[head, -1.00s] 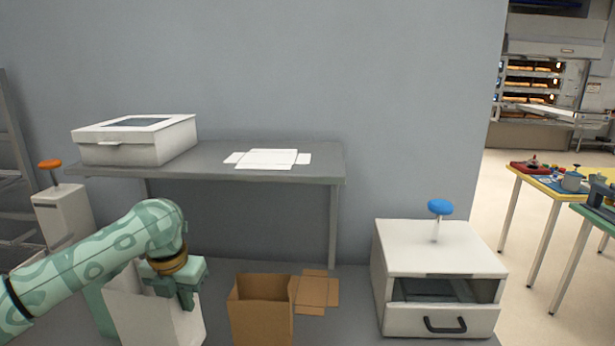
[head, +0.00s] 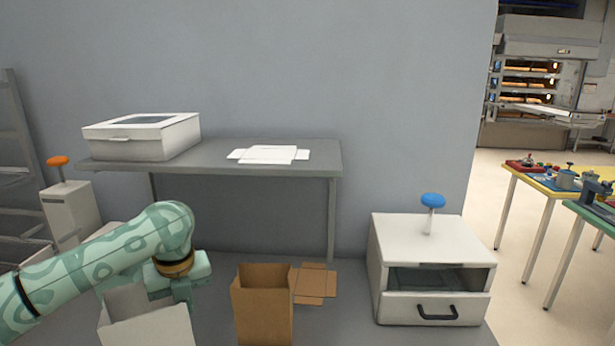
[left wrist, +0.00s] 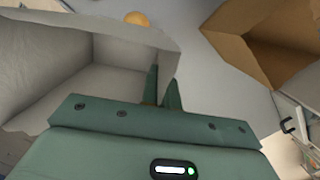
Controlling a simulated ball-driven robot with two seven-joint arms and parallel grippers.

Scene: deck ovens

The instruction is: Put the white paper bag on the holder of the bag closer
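The white paper bag (head: 150,328) stands open-topped at the lower left of the head view, its bottom cut off by the frame. It also fills the upper left of the left wrist view (left wrist: 45,65). My left gripper (head: 184,292) is at the bag's right rim. In the left wrist view its two fingers (left wrist: 162,92) are close together, one on each side of the bag's wall, pinching it. A white unit with an orange knob (head: 70,208) stands behind at the left. I cannot tell whether it is the bag closer, and no holder shows clearly. My right gripper is out of view.
An open brown bag (head: 264,310) stands right of the white one, a flat brown one (head: 315,284) behind it. A white drawer box (head: 430,255) with a blue knob stands at the right. A grey shelf (head: 215,163) bears a lidded white box (head: 140,143) and flat white bags (head: 268,154).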

